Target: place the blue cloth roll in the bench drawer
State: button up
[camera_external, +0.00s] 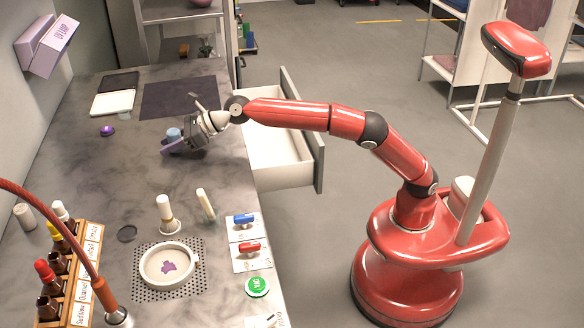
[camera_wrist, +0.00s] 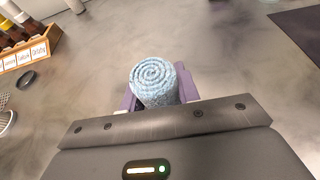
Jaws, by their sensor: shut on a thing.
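The blue cloth roll (camera_external: 174,133) is held by my gripper (camera_external: 172,147) over the grey bench top. In the wrist view the roll (camera_wrist: 155,80) shows its spiral end, between the two purple fingers of my gripper (camera_wrist: 157,92). My gripper is shut on it. I cannot tell whether the roll is clear of the bench top. The bench drawer (camera_external: 319,165) is pulled open on the bench's right side, white inside. My forearm passes over it and hides part of it. The visible part of the drawer looks empty.
A dark mat (camera_external: 180,97) lies behind my gripper. A purple-topped item (camera_external: 107,130) and a white tablet-like slab (camera_external: 113,103) are to the left. A white round dish (camera_external: 168,266), brushes and a bottle rack (camera_external: 80,270) stand nearer the front. Bench around the gripper is mostly clear.

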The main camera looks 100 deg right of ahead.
jog(key=shift+f, duration=0.2)
jog(key=o, duration=0.9)
jog(key=shift+o, duration=0.2)
jog(key=v, duration=0.7)
jog(key=shift+b, duration=0.4)
jog(key=shift+o, duration=0.5)
jog(key=shift+s+r, duration=0.15)
jog(key=shift+s, duration=0.25)
